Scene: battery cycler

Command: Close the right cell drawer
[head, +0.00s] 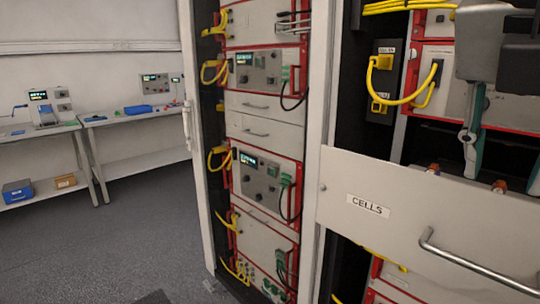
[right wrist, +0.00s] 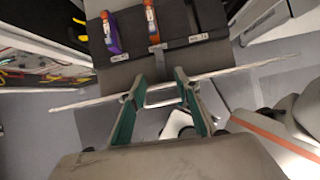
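The right cell drawer (head: 430,225) has a pale front labelled CELLS and a metal bar handle (head: 470,262). It stands pulled out from the right rack. In the right wrist view the dark drawer interior (right wrist: 150,62) shows, with a purple and orange cell (right wrist: 111,35) and an orange cell (right wrist: 152,25) inside. My right gripper (head: 503,150) is above the drawer front, its fingers apart and pointing down. In the right wrist view its green-padded fingers (right wrist: 160,78) are open, with the handle seen between them; contact cannot be told. My left gripper is not in view.
The left rack (head: 265,130) holds instruments, yellow cables and closed drawers (head: 265,105). Yellow cables (head: 400,100) hang in the right rack behind the drawer. Benches with devices (head: 130,115) stand at the far left. The floor (head: 120,235) at left is mostly clear.

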